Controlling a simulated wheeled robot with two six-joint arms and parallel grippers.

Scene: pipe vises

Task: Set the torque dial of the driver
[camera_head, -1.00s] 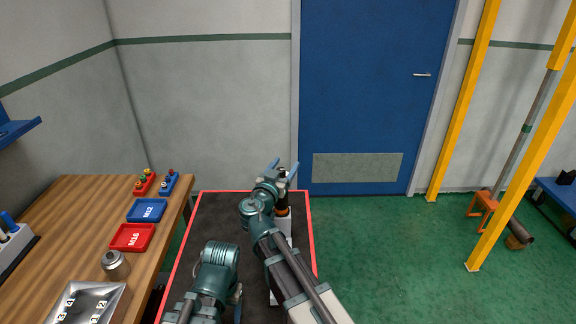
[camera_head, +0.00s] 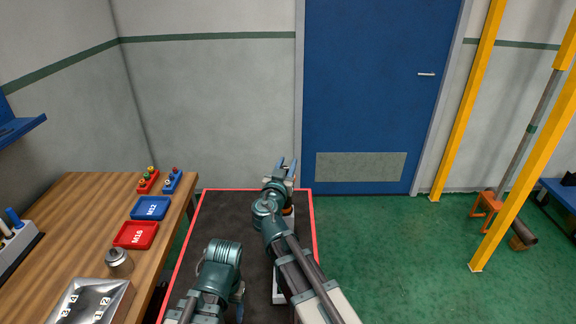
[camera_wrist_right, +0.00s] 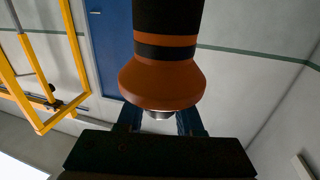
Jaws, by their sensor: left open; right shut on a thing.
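The driver shows in the right wrist view as a dark body with an orange band and a flared orange collar (camera_wrist_right: 160,82); a short silver end shows below it. In the head view only a small orange part (camera_head: 288,211) shows behind my right wrist. My right gripper (camera_head: 287,166) is over the far part of the dark cart top; its blue fingers (camera_wrist_right: 160,119) are on either side of the silver end, shut on the driver. Dial markings cannot be read. My left gripper (camera_head: 238,296) is low at the near part of the cart, mostly hidden by its arm, open and apart from the driver.
The red-edged dark cart top (camera_head: 213,215) is under my arms, with a pale fixture (camera_head: 278,297) partly hidden. The wooden bench (camera_head: 85,205) at left holds a blue M12 tray (camera_head: 151,207), red M16 tray (camera_head: 135,235), metal cylinder (camera_head: 119,262) and numbered metal tray (camera_head: 93,302).

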